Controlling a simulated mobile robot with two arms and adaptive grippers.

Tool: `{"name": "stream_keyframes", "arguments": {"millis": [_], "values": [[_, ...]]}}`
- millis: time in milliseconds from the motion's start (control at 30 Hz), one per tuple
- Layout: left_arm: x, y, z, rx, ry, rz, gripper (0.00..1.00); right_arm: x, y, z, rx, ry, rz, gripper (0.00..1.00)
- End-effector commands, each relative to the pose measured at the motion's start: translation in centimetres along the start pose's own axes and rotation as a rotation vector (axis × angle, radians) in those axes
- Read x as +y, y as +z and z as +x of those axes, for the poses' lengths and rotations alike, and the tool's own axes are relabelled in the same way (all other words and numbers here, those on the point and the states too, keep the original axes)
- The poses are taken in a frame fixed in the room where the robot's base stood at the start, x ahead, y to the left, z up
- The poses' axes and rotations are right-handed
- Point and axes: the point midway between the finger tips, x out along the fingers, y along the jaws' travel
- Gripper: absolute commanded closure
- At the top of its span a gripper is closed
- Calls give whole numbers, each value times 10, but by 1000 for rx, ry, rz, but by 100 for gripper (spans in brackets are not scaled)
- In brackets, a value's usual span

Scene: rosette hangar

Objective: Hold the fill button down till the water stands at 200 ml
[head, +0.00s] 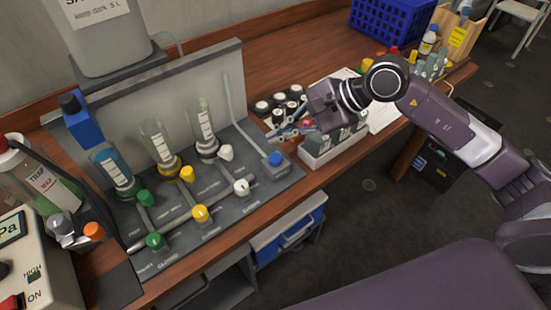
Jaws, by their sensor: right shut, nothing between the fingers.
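A blue round cap on a small grey block (276,159) sits at the right end of the grey valve panel (215,215); it looks like a button, but I can read no label on it. My right gripper (273,136) is shut and empty, its fingers pointing left just above the blue cap in the picture. A gap shows between them. Three clear graduated vessels stand along the panel: a left one (117,172) with bluish contents, a middle one (158,145) and a right one (206,128). Their scales are too small to read. My left gripper is out of view.
Green (154,240), yellow (200,213) and white (241,187) knobs stand on the panel. A white crate (318,157) with bottles sits under my right gripper and wrist. A blue basket (391,21) is at the back. Bare wooden bench (270,60) lies behind the panel.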

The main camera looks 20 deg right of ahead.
Motion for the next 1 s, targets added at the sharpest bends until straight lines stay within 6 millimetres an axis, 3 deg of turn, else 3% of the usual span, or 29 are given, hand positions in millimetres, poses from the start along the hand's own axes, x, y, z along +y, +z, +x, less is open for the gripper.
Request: {"name": "stream_keyframes", "arguments": {"millis": [133,300,1000], "values": [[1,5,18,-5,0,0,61,15,-15,20,0,1,2,100],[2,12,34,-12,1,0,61,22,-22,30,0,0,1,100],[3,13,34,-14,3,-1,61,22,-22,30,0,0,1,100]]}}
